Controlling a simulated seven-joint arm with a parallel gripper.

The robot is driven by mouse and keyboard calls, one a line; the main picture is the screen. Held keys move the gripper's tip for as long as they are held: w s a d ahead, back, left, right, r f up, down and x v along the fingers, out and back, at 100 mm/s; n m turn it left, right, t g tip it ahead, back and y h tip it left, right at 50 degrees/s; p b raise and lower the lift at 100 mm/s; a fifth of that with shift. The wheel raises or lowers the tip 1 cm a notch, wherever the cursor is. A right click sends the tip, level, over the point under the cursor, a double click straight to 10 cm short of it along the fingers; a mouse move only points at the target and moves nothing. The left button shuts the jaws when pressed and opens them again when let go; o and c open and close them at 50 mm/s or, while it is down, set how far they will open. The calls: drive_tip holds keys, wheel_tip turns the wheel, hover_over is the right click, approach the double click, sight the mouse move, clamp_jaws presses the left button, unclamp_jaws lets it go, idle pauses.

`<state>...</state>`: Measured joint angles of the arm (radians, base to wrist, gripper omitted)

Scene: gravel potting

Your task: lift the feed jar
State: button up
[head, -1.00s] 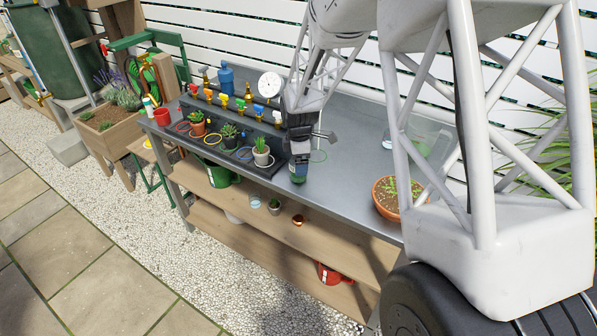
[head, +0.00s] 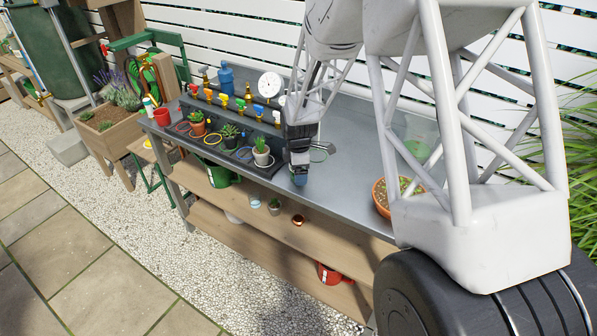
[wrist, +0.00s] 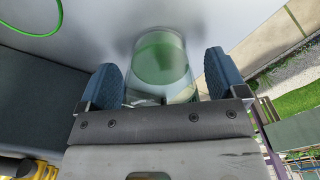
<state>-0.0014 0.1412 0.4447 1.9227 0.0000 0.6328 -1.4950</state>
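The feed jar (wrist: 160,58) appears in the wrist view as a clear, see-through jar with green inside. It lies between the two blue fingers of my gripper (wrist: 163,78). The fingers are apart, one on each side of the jar, with a narrow gap showing, clearest at the right finger. In the head view my gripper (head: 300,174) points down at the front edge of the grey bench (head: 345,190). There it hides the jar.
A terracotta bowl (head: 382,197) stands to the right. A green ring (wrist: 35,15) lies near the jar. Bench between gripper and bowl is clear.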

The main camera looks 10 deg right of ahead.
drive_tip(key=c, duration=1)
drive_tip(key=shift+c, duration=0.2)
drive_tip(key=shift+r, duration=0.3)
drive_tip(key=shift+r, duration=1.35)
drive_tip(key=shift+s+r, duration=0.15)
drive_tip(key=shift+s, duration=0.05)
drive_tip(key=s+r, duration=0.1)
drive_tip(key=s, duration=1.4)
drive_tip(key=shift+s+r, duration=0.15)
drive_tip(key=shift+s, duration=0.15)
